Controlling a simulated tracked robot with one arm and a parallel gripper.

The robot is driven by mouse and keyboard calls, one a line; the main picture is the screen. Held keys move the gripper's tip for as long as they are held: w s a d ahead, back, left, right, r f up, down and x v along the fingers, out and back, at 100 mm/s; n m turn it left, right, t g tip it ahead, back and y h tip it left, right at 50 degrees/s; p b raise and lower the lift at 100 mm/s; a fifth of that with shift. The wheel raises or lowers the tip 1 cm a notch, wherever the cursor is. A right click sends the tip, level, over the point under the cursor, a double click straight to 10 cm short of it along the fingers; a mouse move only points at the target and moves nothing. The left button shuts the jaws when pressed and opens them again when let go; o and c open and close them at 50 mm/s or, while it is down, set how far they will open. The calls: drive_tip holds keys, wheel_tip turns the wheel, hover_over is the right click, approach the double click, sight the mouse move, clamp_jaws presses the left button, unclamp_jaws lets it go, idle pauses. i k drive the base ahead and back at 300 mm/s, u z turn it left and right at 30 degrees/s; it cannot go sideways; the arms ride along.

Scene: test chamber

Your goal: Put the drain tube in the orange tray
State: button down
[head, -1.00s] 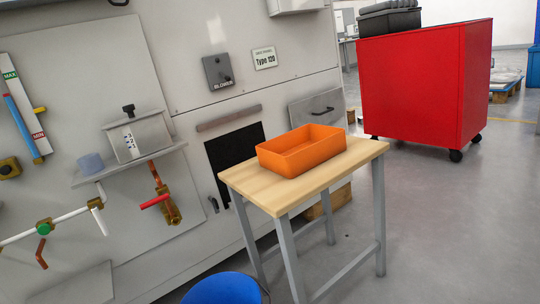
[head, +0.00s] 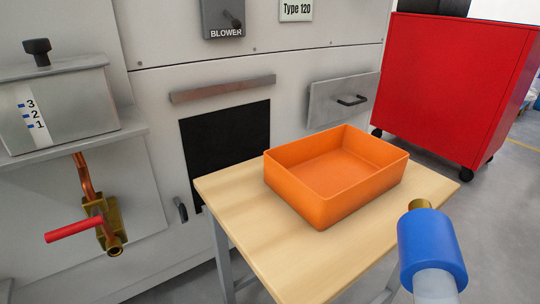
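The orange tray (head: 350,205) is an empty, open rectangular box on a light wooden table in the middle of the head view. What looks like the drain tube (head: 432,245) rises from the bottom edge at lower right: a whitish tube with a blue sleeve and a brass tip. It appears close to the camera, in front of the table and to the right of and below the tray. Its lower end is cut off by the frame. My gripper's fingers are not visible, so what holds the tube cannot be seen.
The wooden table top (head: 240,205) is bare around the tray. A grey machine wall with a dark opening (head: 228,150) stands behind it. A brass valve with a red handle (head: 75,229) sticks out at left. A red wheeled cabinet (head: 455,85) stands at back right.

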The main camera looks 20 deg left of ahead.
sight(335, 182)
drive_tip(key=u, duration=0.3)
drive_tip(key=i, duration=1.15)
drive_tip(key=u, duration=0.1)
